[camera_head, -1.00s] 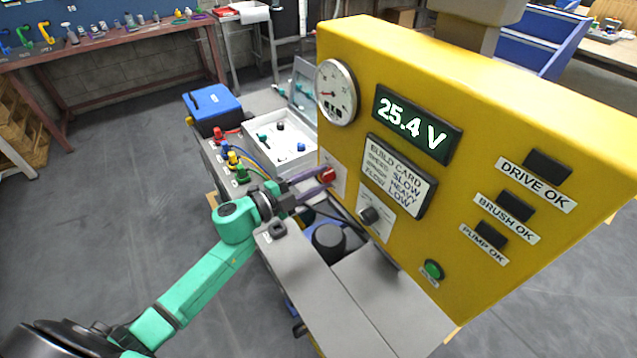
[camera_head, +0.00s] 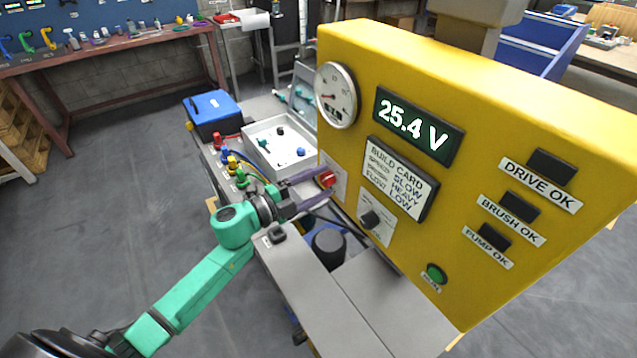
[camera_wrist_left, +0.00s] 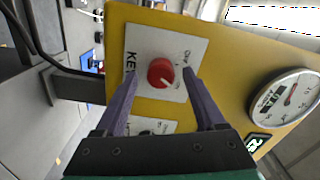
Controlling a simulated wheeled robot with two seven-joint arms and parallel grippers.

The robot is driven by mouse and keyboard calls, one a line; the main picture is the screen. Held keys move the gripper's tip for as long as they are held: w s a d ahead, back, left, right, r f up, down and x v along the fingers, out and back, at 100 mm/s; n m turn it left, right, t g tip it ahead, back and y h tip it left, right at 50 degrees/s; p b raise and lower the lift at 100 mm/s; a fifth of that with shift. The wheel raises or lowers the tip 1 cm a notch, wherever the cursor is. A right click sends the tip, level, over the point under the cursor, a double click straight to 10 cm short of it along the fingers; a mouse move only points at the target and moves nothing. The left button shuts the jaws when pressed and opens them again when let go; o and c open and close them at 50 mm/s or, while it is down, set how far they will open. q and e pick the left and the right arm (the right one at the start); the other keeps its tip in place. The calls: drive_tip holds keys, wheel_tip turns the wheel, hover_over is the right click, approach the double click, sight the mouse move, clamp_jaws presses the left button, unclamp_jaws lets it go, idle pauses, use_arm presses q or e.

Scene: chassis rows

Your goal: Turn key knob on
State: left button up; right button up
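The red key knob (camera_head: 327,179) sits on a pale plate on the front of the yellow panel, near its left edge. In the left wrist view the knob (camera_wrist_left: 160,72) has a white mark pointing to the lower right, and part of the word KEY shows beside it. My left gripper (camera_head: 320,184) is at the panel in front of the knob. Its two purple fingers (camera_wrist_left: 160,77) stand apart, one on each side of the knob, with visible gaps. It is open and holds nothing. My right gripper is not in view.
The yellow panel (camera_head: 480,110) carries a round gauge (camera_head: 336,95), a 25.4 V display (camera_head: 412,124), a build card (camera_head: 397,180), a black knob (camera_head: 370,218) and a green button (camera_head: 436,273). Coloured cable plugs (camera_head: 232,164) and a white tray (camera_head: 262,152) lie left of the panel.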

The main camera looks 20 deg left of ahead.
use_arm(q)
drive_tip(key=shift+a, duration=0.1)
drive_tip(key=shift+s+a+f, duration=0.1)
drive_tip(key=shift+s+a, duration=0.15)
drive_tip(key=shift+s, duration=0.1)
drive_tip(key=b+v, duration=0.2)
drive_tip(key=v, duration=1.1)
drive_tip(key=shift+s, duration=0.25)
drive_tip(key=shift+a, duration=0.1)
